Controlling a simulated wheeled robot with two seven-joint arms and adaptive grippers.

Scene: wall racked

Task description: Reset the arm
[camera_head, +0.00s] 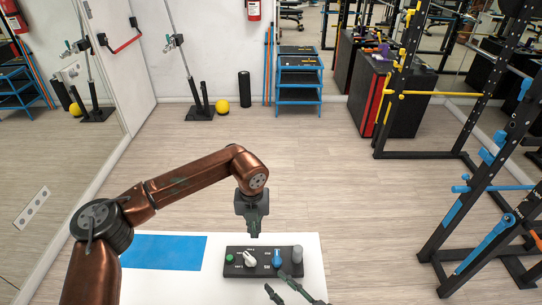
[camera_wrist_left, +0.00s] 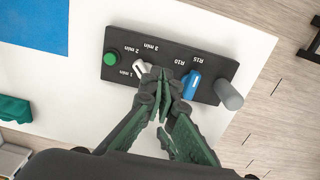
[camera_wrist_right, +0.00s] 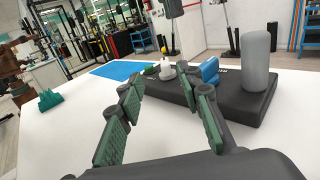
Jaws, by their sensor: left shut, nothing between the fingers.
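A black control box (camera_head: 240,270) lies on the white table. It carries a green button (camera_head: 230,258), a white knob (camera_head: 250,259), a blue knob (camera_head: 277,259) and an upright grey cylinder (camera_head: 297,254). In the left wrist view, labels read 1 min, 2 min, 3 min, R10 and R15. My left gripper (camera_head: 254,228) is shut and empty, pointing down over the box; in its wrist view its tips (camera_wrist_left: 160,88) overlap the area between the white and blue knobs. Contact cannot be told. My right gripper (camera_head: 277,284) is open and empty at the box's near side, also seen in its wrist view (camera_wrist_right: 169,95).
A blue mat (camera_head: 175,252) lies left of the box. A green jagged object (camera_wrist_right: 48,98) sits on the table, hidden in the head view. The floor between is clear.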

